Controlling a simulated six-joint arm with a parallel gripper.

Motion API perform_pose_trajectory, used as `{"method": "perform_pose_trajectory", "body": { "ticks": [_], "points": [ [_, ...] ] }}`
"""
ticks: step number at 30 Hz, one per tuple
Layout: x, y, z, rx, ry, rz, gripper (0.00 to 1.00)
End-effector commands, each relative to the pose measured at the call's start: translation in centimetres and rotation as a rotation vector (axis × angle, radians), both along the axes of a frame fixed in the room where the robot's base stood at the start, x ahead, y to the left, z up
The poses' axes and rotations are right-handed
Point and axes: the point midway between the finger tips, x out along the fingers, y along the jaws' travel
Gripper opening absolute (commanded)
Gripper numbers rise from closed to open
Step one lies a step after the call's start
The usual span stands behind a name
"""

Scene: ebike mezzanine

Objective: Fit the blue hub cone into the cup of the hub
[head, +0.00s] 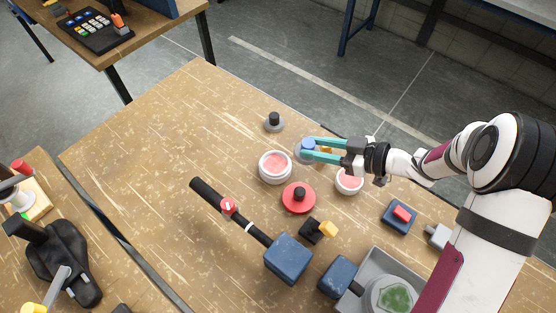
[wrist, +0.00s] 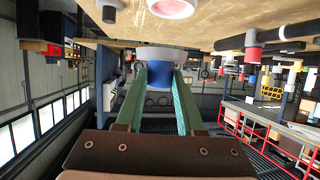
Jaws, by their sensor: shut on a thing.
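My gripper (head: 305,149), with teal fingers, is shut on a small blue and pale grey piece, which I take for the blue hub cone (head: 307,144). In the wrist view the cone (wrist: 160,54) sits between the fingertips (wrist: 160,68), close to the table surface; I cannot tell whether it touches. A white round cup with a pink inside (head: 275,168) stands just left of and nearer than the gripper. A smaller similar cup (head: 349,181) stands below the wrist. I cannot tell for certain which is the hub's cup; neither has the cone in it.
A red disc with a black knob (head: 298,198) and a grey disc with a black knob (head: 274,122) stand nearby. A blue-headed mallet (head: 288,258), a black and yellow piece (head: 318,231) and a grey tray (head: 385,262) lie in front. The wooden table's (head: 170,130) left part is clear.

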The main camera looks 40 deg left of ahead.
Motion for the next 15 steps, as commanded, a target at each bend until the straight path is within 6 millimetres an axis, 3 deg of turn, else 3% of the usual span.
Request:
{"method": "perform_pose_trajectory", "body": {
  "ticks": [3, 6, 11, 15],
  "points": [
    [-1.5, 3.7, -2.4, -0.002, 0.003, 0.006, 0.0],
    [-2.2, 6.0, -3.8, -0.001, 0.001, 0.004, 0.0],
    [-2.7, 7.7, -5.4, -0.001, 0.001, 0.0, 0.0],
    [-2.7, 7.7, -8.2, -0.002, 0.002, -0.003, 0.0]
  ]
}}
